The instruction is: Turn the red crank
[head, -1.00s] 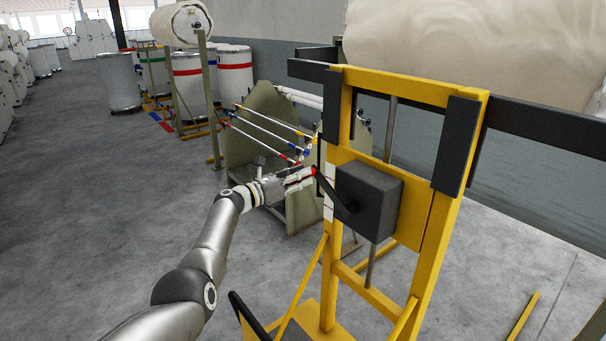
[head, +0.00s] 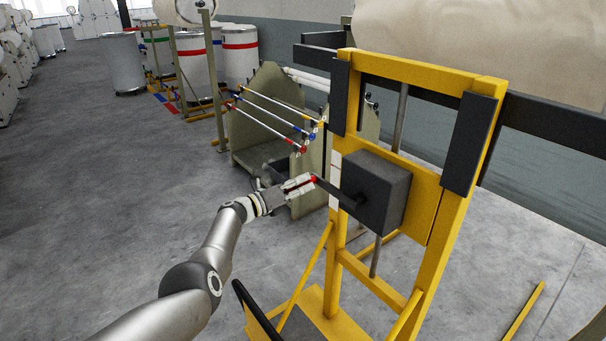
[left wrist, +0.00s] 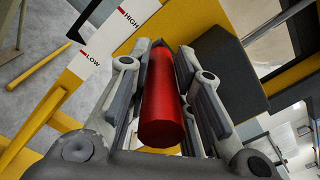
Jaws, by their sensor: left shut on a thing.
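The red crank handle (left wrist: 163,105) lies between the two fingers of my left gripper (left wrist: 165,85) in the left wrist view, with the fingers closed along its sides. In the head view my left gripper (head: 302,184) covers most of the handle, and a bit of red shows at its tips. The dark crank arm (head: 338,192) runs from there right and slightly down to a dark grey box (head: 378,190) on the yellow frame (head: 345,130). My right gripper is in neither view.
A white scale marked HIGH and LOW (left wrist: 107,45) sits on the yellow post. A green-grey rack (head: 262,105) with coloured rods stands just behind my left gripper. White drums (head: 240,55) stand farther back. Grey floor is clear at left.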

